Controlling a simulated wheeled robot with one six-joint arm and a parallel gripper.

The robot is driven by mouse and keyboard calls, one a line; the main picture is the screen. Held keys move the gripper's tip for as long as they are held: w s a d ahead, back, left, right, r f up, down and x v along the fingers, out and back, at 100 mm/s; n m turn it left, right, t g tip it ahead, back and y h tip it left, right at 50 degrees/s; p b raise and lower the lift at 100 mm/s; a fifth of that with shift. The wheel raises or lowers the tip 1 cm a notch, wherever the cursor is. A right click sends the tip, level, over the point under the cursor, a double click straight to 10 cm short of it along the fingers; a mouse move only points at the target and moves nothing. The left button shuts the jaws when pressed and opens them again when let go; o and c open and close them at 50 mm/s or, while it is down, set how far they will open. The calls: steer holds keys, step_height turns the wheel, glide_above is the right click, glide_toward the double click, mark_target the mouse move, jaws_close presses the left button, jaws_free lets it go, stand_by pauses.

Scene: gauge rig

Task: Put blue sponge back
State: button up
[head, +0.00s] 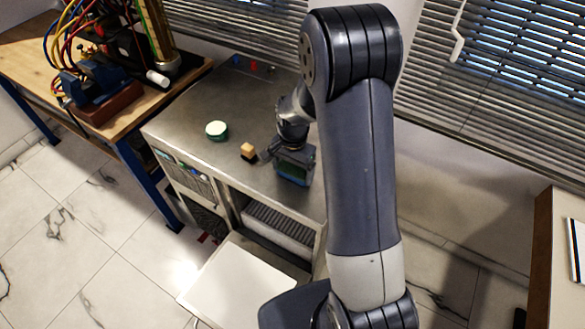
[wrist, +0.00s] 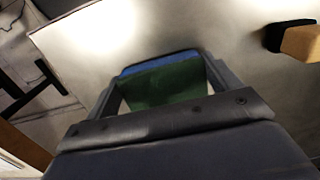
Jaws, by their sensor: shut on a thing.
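The blue sponge (wrist: 163,84) shows in the wrist view as a green face with a blue strip along its far edge. My gripper (wrist: 166,76) is shut on it, with one finger at each side. In the head view my gripper (head: 292,166) is low at the right part of the grey metal worktop (head: 190,105), and the sponge there is mostly hidden by it. I cannot tell whether the sponge touches the worktop.
A tan and black block (head: 248,151) lies just left of my gripper; it also shows in the wrist view (wrist: 300,42). A round green-and-white item (head: 217,130) stands further left. Small red and blue items (head: 253,66) lie at the back. A wooden bench (head: 35,60) holds wired equipment.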

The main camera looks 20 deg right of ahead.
mark_target(293, 169)
steer(key=shift+f, duration=0.2)
steer(key=o, duration=0.9)
steer(key=r, duration=1.2)
steer(key=shift+w+d+r+b, duration=0.15)
steer(key=shift+w+b, duration=0.05)
steer(key=shift+b, duration=0.2)
